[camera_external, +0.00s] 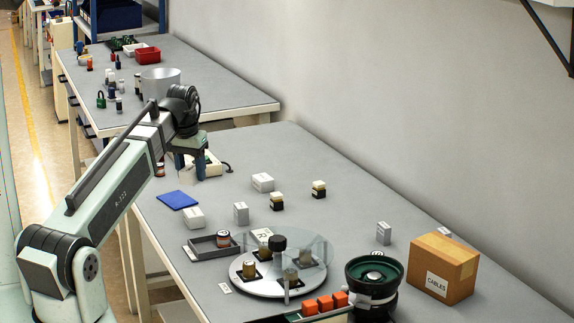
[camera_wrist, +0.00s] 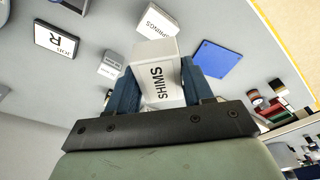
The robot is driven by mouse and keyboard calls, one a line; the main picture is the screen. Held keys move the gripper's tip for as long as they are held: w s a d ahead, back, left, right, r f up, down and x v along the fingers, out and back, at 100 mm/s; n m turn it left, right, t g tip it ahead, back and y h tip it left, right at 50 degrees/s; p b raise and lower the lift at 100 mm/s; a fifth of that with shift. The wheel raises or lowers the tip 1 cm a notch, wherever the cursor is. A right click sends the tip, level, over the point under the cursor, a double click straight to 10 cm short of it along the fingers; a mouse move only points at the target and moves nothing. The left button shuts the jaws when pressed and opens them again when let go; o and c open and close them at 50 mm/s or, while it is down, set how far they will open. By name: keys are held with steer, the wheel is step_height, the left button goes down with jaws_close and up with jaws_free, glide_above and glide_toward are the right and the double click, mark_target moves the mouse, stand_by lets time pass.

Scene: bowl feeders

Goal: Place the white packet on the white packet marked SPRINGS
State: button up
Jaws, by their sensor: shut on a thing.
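My gripper (camera_external: 187,168) is shut on a white packet marked SHIMS, which fills the space between the blue fingers in the wrist view (camera_wrist: 160,78). The gripper holds it above the far left part of the grey table. The white packet marked SPRINGS (camera_wrist: 158,23) lies on the table beyond the held packet in the wrist view, beside the blue mat (camera_wrist: 215,60). It appears to be the white packet (camera_external: 194,218) just in front of the blue mat (camera_external: 178,199) in the external view, where its marking is not readable. Nothing rests on its visible top.
Other white packets (camera_external: 240,212) (camera_external: 263,182) stand nearby. A grey tray (camera_external: 200,252) with a can, a round turntable (camera_external: 244,286), a green bowl feeder (camera_external: 374,270) and a CABLES box (camera_external: 444,267) occupy the front. The table's right middle is mostly clear.

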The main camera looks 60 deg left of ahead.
mark_target(188, 170)
steer(key=shift+f, duration=4.25)
steer(key=shift+f, duration=0.1)
steer(key=o, duration=1.2)
steer(key=shift+c, duration=0.2)
steer(key=shift+s+d+r, duration=0.2)
steer(key=shift+r, duration=1.8)
steer(key=shift+s+d+r, duration=0.2)
steer(key=shift+s+r, duration=0.05)
steer(key=shift+r, duration=1.8)
steer(key=shift+s+d+r, duration=0.2)
steer(key=shift+r, duration=1.8)
steer(key=shift+o, duration=0.2)
